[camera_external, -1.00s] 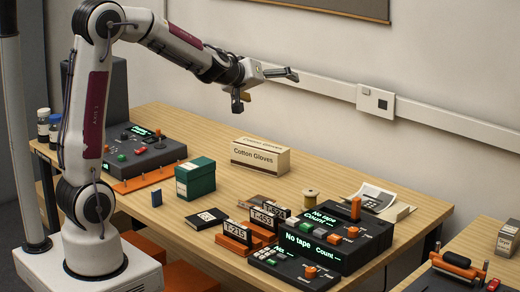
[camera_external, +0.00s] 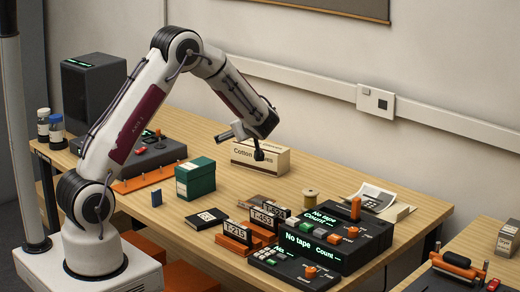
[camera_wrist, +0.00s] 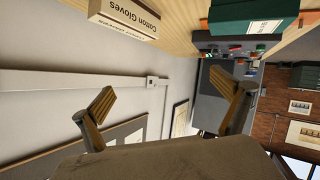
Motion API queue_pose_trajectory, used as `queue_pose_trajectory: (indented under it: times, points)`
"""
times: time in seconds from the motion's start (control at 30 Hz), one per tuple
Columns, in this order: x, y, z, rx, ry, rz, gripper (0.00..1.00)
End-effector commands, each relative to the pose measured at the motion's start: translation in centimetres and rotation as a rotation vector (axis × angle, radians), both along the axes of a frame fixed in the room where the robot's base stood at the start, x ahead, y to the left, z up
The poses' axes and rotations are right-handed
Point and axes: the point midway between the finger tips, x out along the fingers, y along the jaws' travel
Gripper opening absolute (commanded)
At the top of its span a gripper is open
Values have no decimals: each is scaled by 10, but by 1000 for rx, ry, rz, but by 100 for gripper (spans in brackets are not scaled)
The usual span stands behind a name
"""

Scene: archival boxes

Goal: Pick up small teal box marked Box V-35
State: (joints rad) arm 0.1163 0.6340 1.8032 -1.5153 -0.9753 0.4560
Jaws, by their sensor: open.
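A small teal-green box (camera_external: 196,181) with a lidded top and a white label stands upright on the wooden table. The label is too small to read in the external view. The box also shows at the top edge of the wrist view (camera_wrist: 243,11), partly cut off, with its label sideways and not clearly legible. My gripper (camera_external: 240,146) is open and empty, above the table to the right of the box and in front of the cotton gloves carton. In the wrist view my gripper (camera_wrist: 167,98) has its fingers spread wide with nothing between them.
The Cotton Gloves carton (camera_external: 275,160) stands behind my gripper and is partly hidden by it. A dark control unit (camera_external: 150,154) is left of the teal box. A black-covered book (camera_external: 207,219), numbered orange-based blocks and tape consoles (camera_external: 330,254) lie nearer the front.

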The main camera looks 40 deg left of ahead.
Motion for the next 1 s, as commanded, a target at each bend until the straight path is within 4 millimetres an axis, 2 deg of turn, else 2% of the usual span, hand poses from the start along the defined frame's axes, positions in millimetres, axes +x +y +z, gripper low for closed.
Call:
queue_pose_trajectory:
  times: [0.03, 0.2, 0.47, 0.7, 1.0]
  points:
    - [-5, 4, -13, 15, 21, 40, 100]
    - [-30, 18, -46, 70, 93, 180, 100]
    - [-74, 28, -87, 154, 212, 369, 100]
    - [-94, 29, -100, 190, 264, 445, 100]
    - [-95, 29, -101, 191, 267, 449, 100]
